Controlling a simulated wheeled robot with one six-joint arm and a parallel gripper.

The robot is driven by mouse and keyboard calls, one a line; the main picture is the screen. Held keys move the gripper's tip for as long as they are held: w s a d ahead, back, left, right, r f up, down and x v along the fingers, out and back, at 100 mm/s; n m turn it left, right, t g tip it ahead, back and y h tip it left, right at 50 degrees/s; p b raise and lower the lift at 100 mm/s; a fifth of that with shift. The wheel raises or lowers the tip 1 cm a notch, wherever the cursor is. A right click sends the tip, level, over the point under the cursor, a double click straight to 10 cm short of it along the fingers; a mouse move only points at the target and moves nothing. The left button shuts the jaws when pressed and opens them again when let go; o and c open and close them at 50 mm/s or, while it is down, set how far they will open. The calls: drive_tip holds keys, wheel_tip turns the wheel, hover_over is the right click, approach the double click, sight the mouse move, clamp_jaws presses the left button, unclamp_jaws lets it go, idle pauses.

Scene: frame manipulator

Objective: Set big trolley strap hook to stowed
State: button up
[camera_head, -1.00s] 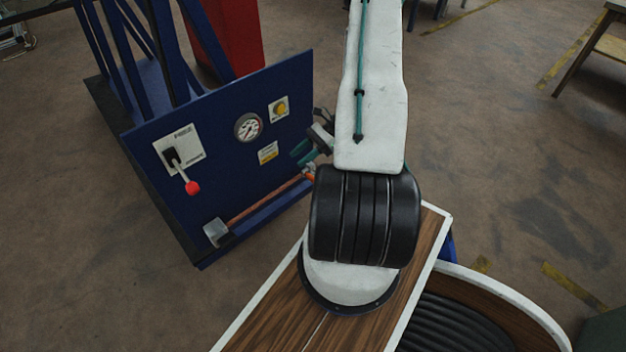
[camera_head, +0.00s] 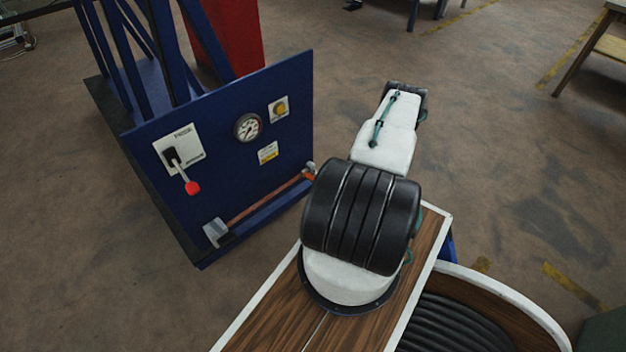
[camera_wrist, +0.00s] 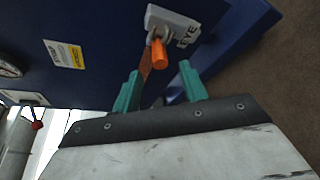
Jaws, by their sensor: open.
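The big trolley's blue panel (camera_head: 215,140) stands at the left in the head view. A reddish strap (camera_head: 262,203) runs along its lower edge, from a grey metal bracket (camera_head: 216,232) to an orange strap hook (camera_head: 309,176) at the panel's right edge. In the wrist view the orange hook (camera_wrist: 158,53) is at a pale plate (camera_wrist: 176,22) marked "EYE"; I cannot tell how it sits on the metal fitting there. My gripper (camera_wrist: 160,88) is open, its green fingers to either side of the hook's line, with nothing held. In the head view my gripper is hidden.
The panel also carries a lever with a red knob (camera_head: 193,188), a gauge (camera_head: 247,127) and a yellow button (camera_head: 280,109). A red cabinet (camera_head: 225,35) stands behind. Open floor lies right of the panel. A table (camera_head: 605,50) is at far right.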

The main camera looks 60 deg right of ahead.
sight(310, 177)
drive_tip(key=x, duration=0.7)
drive_tip(key=shift+a, duration=0.1)
clamp_jaws()
